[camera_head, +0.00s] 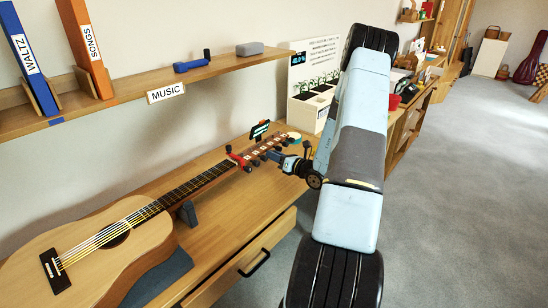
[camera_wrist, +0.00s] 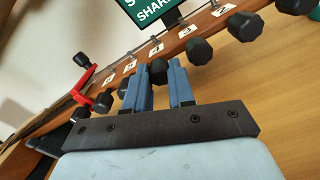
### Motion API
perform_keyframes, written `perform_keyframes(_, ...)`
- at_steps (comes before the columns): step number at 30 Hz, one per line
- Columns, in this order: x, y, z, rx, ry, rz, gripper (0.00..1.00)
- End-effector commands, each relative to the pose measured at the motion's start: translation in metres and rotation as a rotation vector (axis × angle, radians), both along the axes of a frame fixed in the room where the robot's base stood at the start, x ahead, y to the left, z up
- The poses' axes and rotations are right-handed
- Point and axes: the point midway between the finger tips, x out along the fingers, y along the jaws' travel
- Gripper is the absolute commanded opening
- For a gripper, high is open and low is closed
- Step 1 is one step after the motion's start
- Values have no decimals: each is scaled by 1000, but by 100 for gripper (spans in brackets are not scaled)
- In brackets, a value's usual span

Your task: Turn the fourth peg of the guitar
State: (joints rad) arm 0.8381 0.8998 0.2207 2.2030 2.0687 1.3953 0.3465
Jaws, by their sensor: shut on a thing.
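The acoustic guitar (camera_head: 132,222) lies on the wooden bench, its neck running up to the right to the headstock. In the wrist view the headstock (camera_wrist: 199,24) carries a row of numbered white tags and black pegs. My gripper (camera_wrist: 160,82) has its two blue fingers on either side of the black peg (camera_wrist: 157,70) beside the tag marked 4, shut on it. The fingers partly hide this peg. In the head view my gripper (camera_head: 290,163) is at the near side of the headstock. A tuner with a green screen (camera_wrist: 155,8) shows cut-off text beginning "SHAR".
Neighbouring black pegs (camera_wrist: 199,51) sit close on both sides of the fingers. A red clamp (camera_wrist: 87,92) is on the neck end. A white planter box (camera_head: 308,108) stands behind the headstock. A shelf (camera_head: 125,100) with binders runs above the guitar.

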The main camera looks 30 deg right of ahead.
Motion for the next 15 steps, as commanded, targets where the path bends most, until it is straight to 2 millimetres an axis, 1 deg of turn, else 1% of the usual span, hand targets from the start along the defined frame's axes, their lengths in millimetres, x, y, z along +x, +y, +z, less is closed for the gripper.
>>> perform_keyframes(15, 0, -1, 0, 439, 170, -3, 0)
